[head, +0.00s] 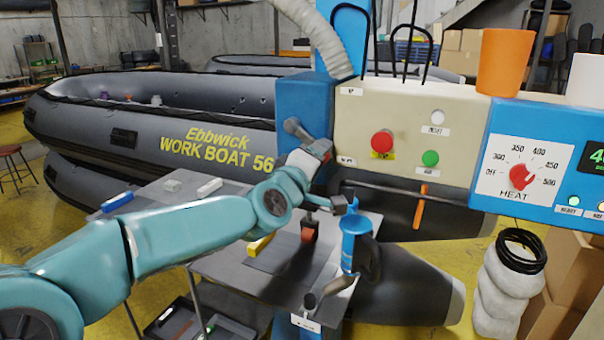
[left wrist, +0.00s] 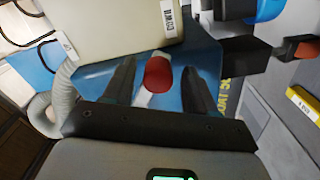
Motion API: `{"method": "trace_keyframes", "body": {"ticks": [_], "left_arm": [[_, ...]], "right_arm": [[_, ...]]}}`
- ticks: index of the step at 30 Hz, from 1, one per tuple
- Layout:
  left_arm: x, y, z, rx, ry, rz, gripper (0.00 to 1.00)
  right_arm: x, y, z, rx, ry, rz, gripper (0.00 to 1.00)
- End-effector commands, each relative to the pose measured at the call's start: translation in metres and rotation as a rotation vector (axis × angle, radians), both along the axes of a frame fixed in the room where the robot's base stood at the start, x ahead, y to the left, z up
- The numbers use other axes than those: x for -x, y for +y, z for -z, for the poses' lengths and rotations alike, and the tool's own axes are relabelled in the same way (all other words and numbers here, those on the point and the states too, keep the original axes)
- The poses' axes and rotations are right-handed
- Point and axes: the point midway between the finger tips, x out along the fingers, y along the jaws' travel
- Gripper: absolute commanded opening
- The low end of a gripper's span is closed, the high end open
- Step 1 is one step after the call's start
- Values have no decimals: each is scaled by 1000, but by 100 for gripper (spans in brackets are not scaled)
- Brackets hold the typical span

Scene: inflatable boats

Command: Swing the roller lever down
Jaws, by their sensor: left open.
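A lever with a red knob (left wrist: 158,74) on a pale shaft shows in the left wrist view against the blue machine side. I take it for the roller lever. My left gripper (left wrist: 158,66) is open, with one dark finger on each side of the knob. I cannot tell whether either finger touches it. In the head view my left gripper (head: 318,160) is at the housing, left of the cream control panel. My right gripper is not in view.
The cream panel (head: 455,120) has red and green buttons close to my gripper. A blue heat box (head: 535,150) is at right. A grey table (head: 235,275) with a yellow block (head: 260,244) lies below my arm. A grey boat (head: 75,120) is behind.

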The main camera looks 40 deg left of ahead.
Motion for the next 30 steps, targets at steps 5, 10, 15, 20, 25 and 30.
{"method": "trace_keyframes", "body": {"ticks": [5,10,15,20,25,30], "left_arm": [[39,-9,-1,-1,-4,0,57],[84,-20,-3,0,-4,1,57],[122,-29,-3,2,-2,2,57],[143,-34,-2,0,0,0,57],[150,-36,0,1,2,0,57],[150,-36,1,1,2,0,57]], "right_arm": [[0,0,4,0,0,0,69],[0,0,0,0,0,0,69],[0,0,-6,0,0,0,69],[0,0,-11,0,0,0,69],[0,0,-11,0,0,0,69],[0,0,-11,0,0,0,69]]}}
